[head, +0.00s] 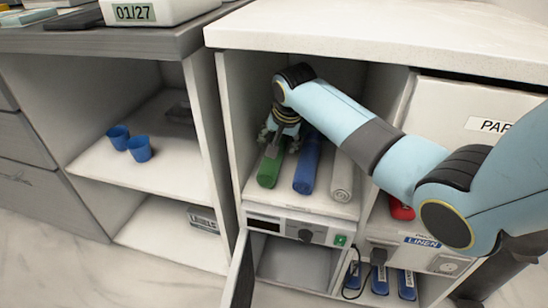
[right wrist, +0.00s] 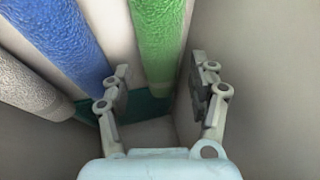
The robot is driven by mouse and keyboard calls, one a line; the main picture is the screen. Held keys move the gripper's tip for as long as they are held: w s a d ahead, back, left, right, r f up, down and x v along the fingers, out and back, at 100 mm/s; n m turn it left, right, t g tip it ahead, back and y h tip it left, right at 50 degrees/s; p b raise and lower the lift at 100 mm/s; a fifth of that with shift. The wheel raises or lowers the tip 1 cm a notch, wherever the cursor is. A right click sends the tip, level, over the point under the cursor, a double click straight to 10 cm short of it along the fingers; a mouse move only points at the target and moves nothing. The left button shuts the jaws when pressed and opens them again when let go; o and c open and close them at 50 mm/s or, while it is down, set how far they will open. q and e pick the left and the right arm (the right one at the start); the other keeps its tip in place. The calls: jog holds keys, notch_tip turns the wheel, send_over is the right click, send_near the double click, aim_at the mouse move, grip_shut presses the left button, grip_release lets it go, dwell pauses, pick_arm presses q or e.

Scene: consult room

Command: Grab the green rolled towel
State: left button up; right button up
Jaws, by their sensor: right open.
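The green rolled towel (head: 268,172) lies on the upper shelf of the open cabinet, at the left beside the side wall. In the right wrist view the green towel (right wrist: 157,45) runs away from between my fingers. My right gripper (head: 279,138) reaches into the compartment over the towel's far part. The right gripper (right wrist: 160,78) is open, with one finger on each side of the towel in the picture; I cannot tell whether they touch it. My left gripper is not in view.
A blue rolled towel (head: 307,165) lies close to the green one, and a grey rolled towel (head: 342,178) lies further right. The cabinet side wall (right wrist: 240,90) is close to one finger. Blue cups (head: 139,148) stand on the left shelf.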

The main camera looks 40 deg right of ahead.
jog(key=b+x, duration=0.2)
jog(key=x, duration=0.2)
jog(key=shift+w+f, duration=0.1)
jog(key=shift+f, duration=0.3)
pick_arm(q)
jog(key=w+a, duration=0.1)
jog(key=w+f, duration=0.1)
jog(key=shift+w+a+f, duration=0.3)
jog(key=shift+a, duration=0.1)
pick_arm(e)
jog(key=shift+r, duration=0.1)
jog(key=shift+c, duration=0.4)
jog(key=c, duration=0.8)
jog(key=shift+o, duration=0.2)
jog(key=shift+r, duration=0.1)
